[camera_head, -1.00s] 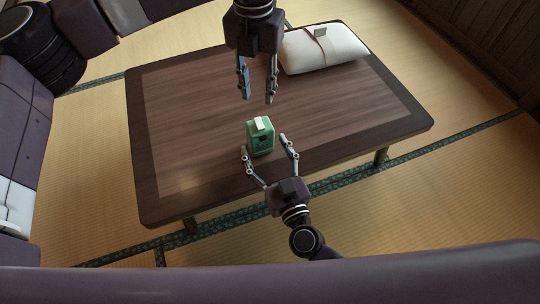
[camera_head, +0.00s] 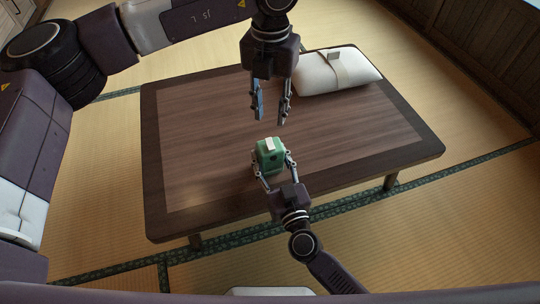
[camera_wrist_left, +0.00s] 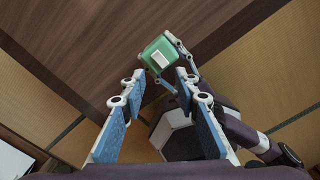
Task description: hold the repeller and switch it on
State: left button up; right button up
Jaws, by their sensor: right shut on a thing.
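The repeller (camera_head: 268,158) is a small green box with a white patch on top. My left gripper (camera_head: 270,119) is open and empty, above and behind the repeller, fingers pointing down. In the left wrist view the repeller (camera_wrist_left: 160,56) shows beyond the open left fingers (camera_wrist_left: 152,92), with the white patch facing the camera. The switch cannot be clearly made out.
The dark wooden table (camera_head: 190,150) has wide bare areas left and right of the repeller. A white pillow-like package (camera_head: 335,72) with a beige band lies at its back right. Tatami floor surrounds the table.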

pick_arm(q)
jog(key=shift+s+d+f, duration=0.15)
jog(key=shift+f, duration=0.1)
jog(key=c, duration=0.5)
jog(key=s+d+f+n+g+h, duration=0.1)
jog(key=h, duration=0.1)
jog(key=s+d+f+n+h, duration=0.1)
jog(key=s+n+h, duration=0.1)
jog(key=s+d+f+n+g+h, duration=0.1)
jog(key=f+h, duration=0.1)
jog(key=shift+s+n+g, duration=0.3)
jog(key=shift+n, duration=0.1)
grip_shut()
jog(key=w+a+r+n+t+h, duration=0.1)
jog(key=a+n+t+h, duration=0.7)
jog(key=a+n, duration=0.6)
jog(key=shift+w+a+r+n, duration=0.15)
jog(key=shift+w+r+n, duration=0.2)
jog(key=shift+n, duration=2.25)
